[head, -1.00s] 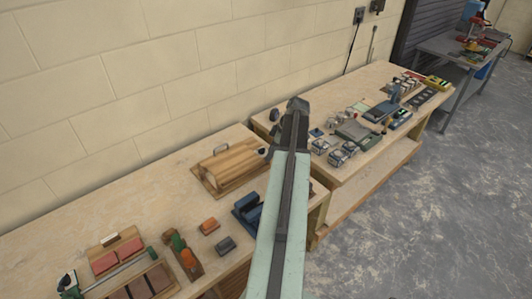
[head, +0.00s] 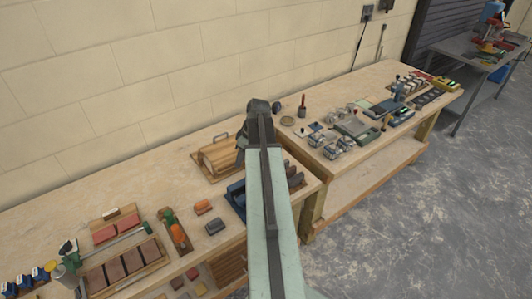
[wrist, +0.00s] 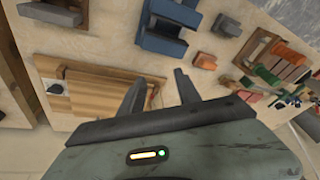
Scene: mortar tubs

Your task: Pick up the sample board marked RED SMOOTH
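No marking reading RED SMOOTH is legible. A wooden board with red pieces (head: 140,228) lies at the left of the near bench in the head view, and a board with several brown-red slabs (head: 163,262) lies just in front of it. I cannot tell whether either is the sample board. Small red pieces on wood also show at the right of the wrist view (wrist: 283,66). My gripper (head: 259,108) reaches over the back right part of the near bench, far from those boards. In the wrist view its two fingers (wrist: 159,76) are apart with nothing held between them.
A striped wooden block on a board (head: 218,155) lies near my gripper. A blue fixture (head: 236,195), an orange block (head: 203,207) and a grey block (head: 215,226) stand on the near bench. A second bench (head: 365,100) holds several tools. The bench's back left surface is clear.

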